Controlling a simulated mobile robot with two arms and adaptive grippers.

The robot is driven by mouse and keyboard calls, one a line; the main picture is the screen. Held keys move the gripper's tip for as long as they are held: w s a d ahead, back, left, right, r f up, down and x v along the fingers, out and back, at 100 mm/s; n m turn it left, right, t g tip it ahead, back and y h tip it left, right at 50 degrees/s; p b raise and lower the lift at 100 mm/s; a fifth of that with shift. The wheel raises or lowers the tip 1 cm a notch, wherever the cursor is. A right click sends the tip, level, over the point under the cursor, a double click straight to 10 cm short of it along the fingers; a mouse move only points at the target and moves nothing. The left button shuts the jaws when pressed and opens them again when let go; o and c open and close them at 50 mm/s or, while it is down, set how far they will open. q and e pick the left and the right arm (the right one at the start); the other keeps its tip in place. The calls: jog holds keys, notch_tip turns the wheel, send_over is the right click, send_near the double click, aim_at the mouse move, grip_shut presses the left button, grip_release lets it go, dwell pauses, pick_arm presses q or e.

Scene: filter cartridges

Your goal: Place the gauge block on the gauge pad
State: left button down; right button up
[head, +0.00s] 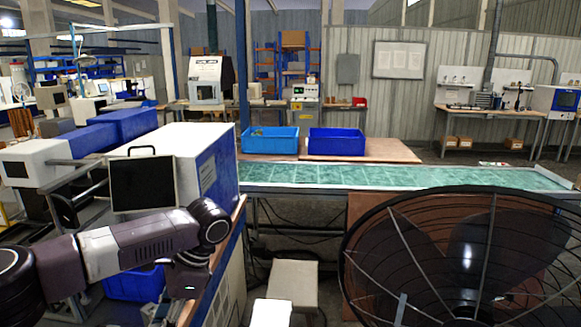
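I cannot make out a gauge block or a gauge pad in the head view. My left arm reaches in from the left, and its wrist bends down near a wooden bench edge. My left gripper (162,313) is only partly in view at the bottom edge, and its fingertips are cut off or hidden. Whether it is open or holds something does not show. My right gripper is not in view.
A large black fan (468,255) fills the lower right. A white and blue machine (185,160) stands behind my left arm. Blue bins (336,142) stand on a table beyond the green-topped conveyor (400,177). A pale stool-like block (292,280) stands low in the middle.

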pick_arm(q)
jog(key=s+d+n+g+h, duration=0.1)
jog(key=s+d+n+h, duration=0.1)
jog(key=s+n, duration=0.4)
jog(key=s+d+n+g+h, duration=0.2)
jog(key=s+d+n, duration=0.3)
jog(key=s, duration=0.5)
jog(key=shift+d+n+h, duration=0.3)
jog(key=shift+n+h, duration=0.3)
jog(key=shift+n, duration=0.1)
